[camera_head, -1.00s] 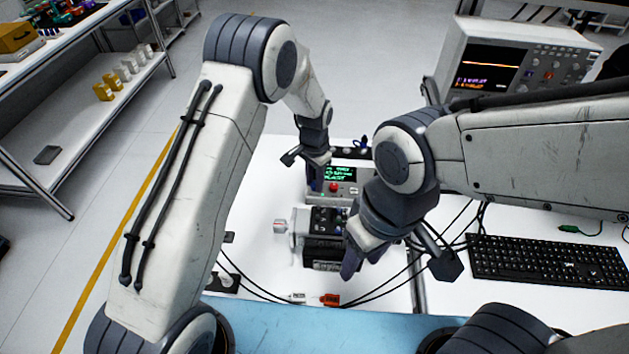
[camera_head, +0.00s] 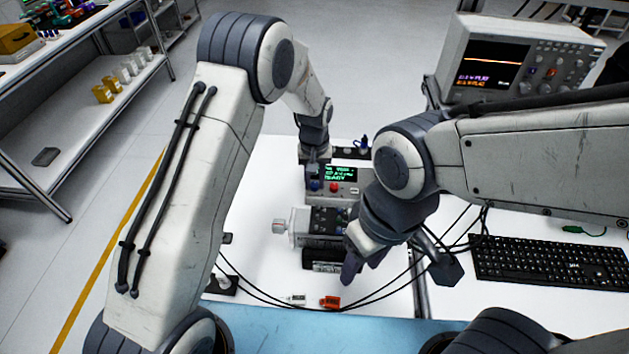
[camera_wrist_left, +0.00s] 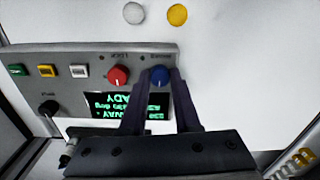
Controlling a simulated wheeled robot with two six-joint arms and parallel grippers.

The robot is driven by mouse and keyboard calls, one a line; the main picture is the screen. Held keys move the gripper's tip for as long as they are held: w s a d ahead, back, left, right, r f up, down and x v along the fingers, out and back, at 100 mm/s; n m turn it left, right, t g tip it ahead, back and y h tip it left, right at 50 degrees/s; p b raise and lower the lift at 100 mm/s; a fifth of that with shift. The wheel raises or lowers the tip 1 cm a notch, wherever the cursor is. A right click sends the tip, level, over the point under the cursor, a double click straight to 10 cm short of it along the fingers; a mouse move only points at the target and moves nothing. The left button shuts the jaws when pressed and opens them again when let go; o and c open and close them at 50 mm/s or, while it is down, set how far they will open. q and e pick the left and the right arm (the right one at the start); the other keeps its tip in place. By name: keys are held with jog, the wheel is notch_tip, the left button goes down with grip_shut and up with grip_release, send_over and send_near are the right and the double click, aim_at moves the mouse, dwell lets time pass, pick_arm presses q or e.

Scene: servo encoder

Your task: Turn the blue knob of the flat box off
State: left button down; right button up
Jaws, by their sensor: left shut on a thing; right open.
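The flat box (camera_head: 350,188) is grey, with a dark display of green text, and stands on the white table beyond the motor. Its blue knob (camera_head: 316,185) is at its left end in the head view, beside a red knob (camera_head: 334,187). My left gripper (camera_head: 315,176) reaches down to the blue knob. In the left wrist view the two fingers (camera_wrist_left: 160,84) are closed around the blue knob (camera_wrist_left: 159,76), whose white pointer line shows. My right gripper (camera_head: 398,268) is open and empty, in front of and to the right of the motor.
A motor unit (camera_head: 318,220) lies between the box and the table's front. The table left of the motor is mostly bare.

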aim_at(314, 184)
pick_arm(q)
jog(key=shift+w+r+n, duration=0.1)
jog(key=shift+n, duration=0.3)
jog(key=c, duration=0.6)
grip_release()
notch_tip(314, 184, up, 10)
jog(key=shift+r+b, duration=0.2)
jog(key=shift+b, duration=0.85)
